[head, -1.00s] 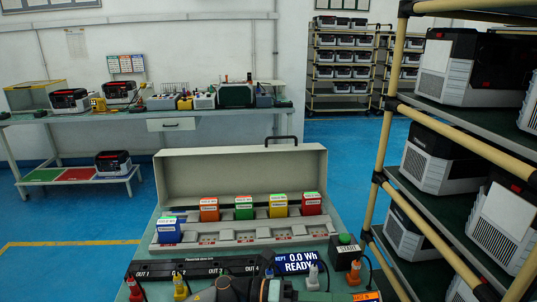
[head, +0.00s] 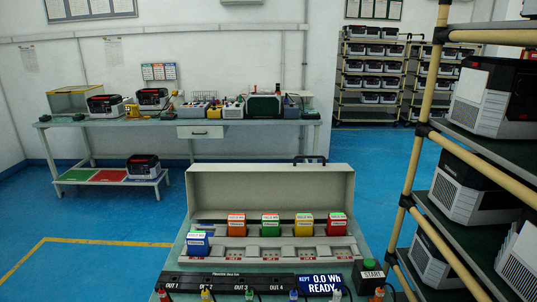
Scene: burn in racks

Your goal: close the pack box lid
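The pack box (head: 345,255) is a grey-beige case on the bench in the lower middle of the head view. Its lid (head: 270,193) stands open and upright at the back, with a dark handle (head: 310,159) on its top edge. Inside are an orange pack (head: 236,226), a green pack (head: 270,226), a yellow pack (head: 304,226) and a red pack (head: 337,225) in a row. A blue pack (head: 197,244) sits at the left, nearer to me than the others. Neither of my grippers is in view.
In front of the box lie a black strip (head: 225,281) marked OUT, a display (head: 319,284) reading 0.0 Wh READY and a START button box (head: 369,273). A rack (head: 425,130) of units stands close at right.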

